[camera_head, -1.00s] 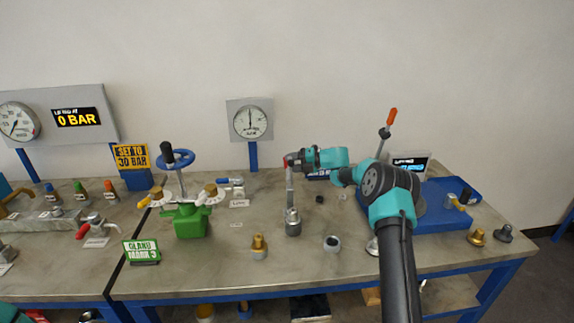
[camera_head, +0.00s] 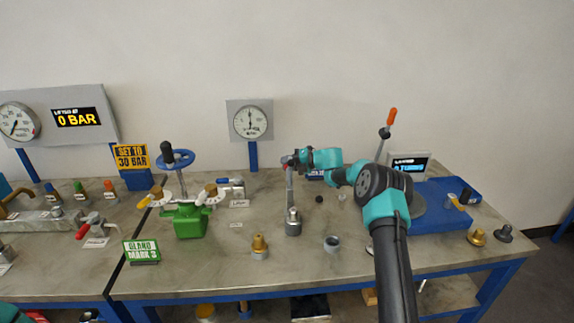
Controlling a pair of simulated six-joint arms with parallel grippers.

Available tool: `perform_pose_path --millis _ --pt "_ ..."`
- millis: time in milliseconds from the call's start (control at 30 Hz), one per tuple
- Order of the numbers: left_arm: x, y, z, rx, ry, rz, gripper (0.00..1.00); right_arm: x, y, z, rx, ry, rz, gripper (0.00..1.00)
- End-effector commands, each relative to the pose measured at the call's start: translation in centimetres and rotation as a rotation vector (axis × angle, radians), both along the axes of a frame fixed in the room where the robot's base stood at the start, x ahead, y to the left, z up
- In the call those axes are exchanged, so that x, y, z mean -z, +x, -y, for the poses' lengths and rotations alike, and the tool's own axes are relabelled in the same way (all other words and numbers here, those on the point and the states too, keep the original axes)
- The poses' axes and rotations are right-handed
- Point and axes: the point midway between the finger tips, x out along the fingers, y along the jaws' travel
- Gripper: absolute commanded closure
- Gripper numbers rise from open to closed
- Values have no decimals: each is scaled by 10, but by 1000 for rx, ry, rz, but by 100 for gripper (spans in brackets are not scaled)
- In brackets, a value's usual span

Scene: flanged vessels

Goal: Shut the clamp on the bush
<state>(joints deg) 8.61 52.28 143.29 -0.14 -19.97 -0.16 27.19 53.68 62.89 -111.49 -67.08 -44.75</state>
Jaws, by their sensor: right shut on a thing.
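My right gripper (camera_head: 291,160) reaches left across the back middle of the bench. It is shut at the top of a slim grey upright piece (camera_head: 290,185), which hangs or stands above a grey metal cylindrical part (camera_head: 293,222). I cannot tell whether the two are joined. A clamp with an upright orange-tipped handle (camera_head: 391,117) stands behind my right arm by the blue base (camera_head: 440,218); its lower part is hidden by the arm. I cannot make out a bush in it. My left gripper is out of view; only a bit of my left arm shows at bottom left.
A brass fitting (camera_head: 260,246) and a grey ring (camera_head: 331,243) stand near the front. A green valve body (camera_head: 190,220) with a blue handwheel (camera_head: 176,159) is to the left. Brass (camera_head: 476,237) and dark fittings (camera_head: 503,232) sit at right.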

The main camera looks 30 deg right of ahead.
Motion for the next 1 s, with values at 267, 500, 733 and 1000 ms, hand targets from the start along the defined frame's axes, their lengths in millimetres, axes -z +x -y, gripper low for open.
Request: perform_pose_path --millis 267,500,733,1000 --pt "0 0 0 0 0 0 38 0 0 0 0 0 0 100" --pt "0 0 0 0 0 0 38 -2 0 0 0 -7 18 100" --pt "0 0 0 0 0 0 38 -10 -2 -1 1 -36 95 100" --pt "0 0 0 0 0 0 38 -25 -7 -3 0 -103 265 100"
